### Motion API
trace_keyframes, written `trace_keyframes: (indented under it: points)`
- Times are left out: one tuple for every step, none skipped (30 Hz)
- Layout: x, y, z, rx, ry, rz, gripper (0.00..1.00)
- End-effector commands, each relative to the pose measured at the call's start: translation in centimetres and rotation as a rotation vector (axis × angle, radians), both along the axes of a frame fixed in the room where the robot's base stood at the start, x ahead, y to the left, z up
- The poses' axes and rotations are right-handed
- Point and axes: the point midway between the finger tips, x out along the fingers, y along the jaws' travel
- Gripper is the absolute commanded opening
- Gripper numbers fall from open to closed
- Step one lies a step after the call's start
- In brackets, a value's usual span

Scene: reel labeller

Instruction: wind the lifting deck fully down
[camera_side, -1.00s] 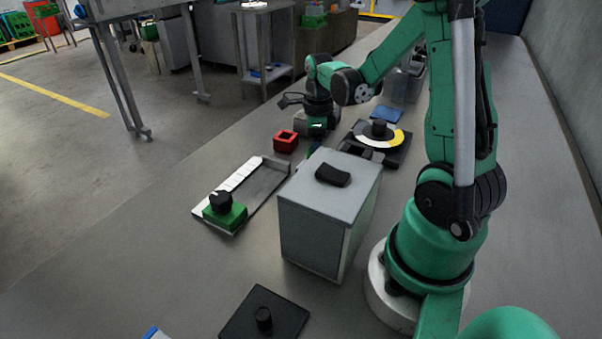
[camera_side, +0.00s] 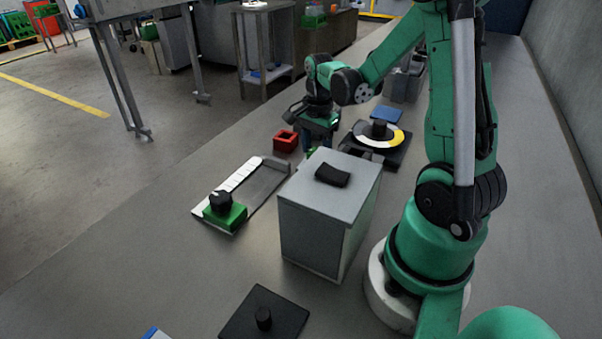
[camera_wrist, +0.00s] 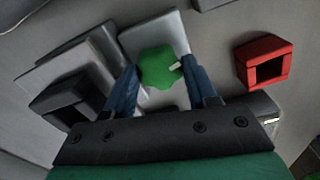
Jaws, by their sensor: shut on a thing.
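My gripper (camera_wrist: 160,66) has its blue fingers on either side of a green lobed knob (camera_wrist: 158,68) with a white pointer mark, and is shut on it. The knob sits over a pale grey plate (camera_wrist: 150,35) in the wrist view. In the side view my gripper (camera_side: 314,143) points down behind the grey box, which hides the fingertips and the knob. I cannot tell for sure which part is the lifting deck or how high it stands.
A red open block (camera_side: 286,141) stands left of my gripper; it also shows in the wrist view (camera_wrist: 265,63). A turntable with a white and yellow disc (camera_side: 365,139) is on the right. The tall grey box (camera_side: 315,235) stands in front. A green block with a black knob (camera_side: 226,218) sits on a slide.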

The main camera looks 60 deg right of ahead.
Motion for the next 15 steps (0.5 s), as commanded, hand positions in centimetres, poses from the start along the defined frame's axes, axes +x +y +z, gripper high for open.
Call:
trace_keyframes:
  points:
    - [0.01, 0.01, 0.00, 0.000, 0.000, 0.043, 0.00]
    - [0.01, 0.01, 0.00, 0.000, 0.000, 0.071, 0.00]
    - [0.01, 0.01, 0.00, 0.000, 0.000, 0.109, 0.00]
    - [0.01, 0.01, 0.00, 0.000, 0.000, 0.138, 0.00]
    - [0.01, 0.01, 0.00, 0.000, 0.000, 0.166, 0.00]
    - [0.01, 0.01, 0.00, 0.000, 0.000, 0.204, 0.00]
    - [0.01, 0.01, 0.00, 0.000, 0.000, 0.233, 0.00]
    - [0.01, 0.01, 0.00, 0.000, 0.000, 0.261, 0.00]
    - [0.01, 0.01, 0.00, 0.000, 0.000, 0.299, 0.00]
    - [0.01, 0.01, 0.00, 0.000, 0.000, 0.328, 0.00]
    - [0.01, 0.01, 0.00, 0.000, 0.000, 0.356, 0.00]
    - [0.01, 0.01, 0.00, 0.000, 0.000, 0.394, 0.00]
    - [0.02, 0.01, 0.00, 0.000, 0.000, 0.423, 0.00]
    - [0.02, 0.01, 0.00, 0.000, 0.000, 0.451, 0.00]
    - [0.02, 0.01, 0.00, 0.000, 0.000, 0.489, 0.00]
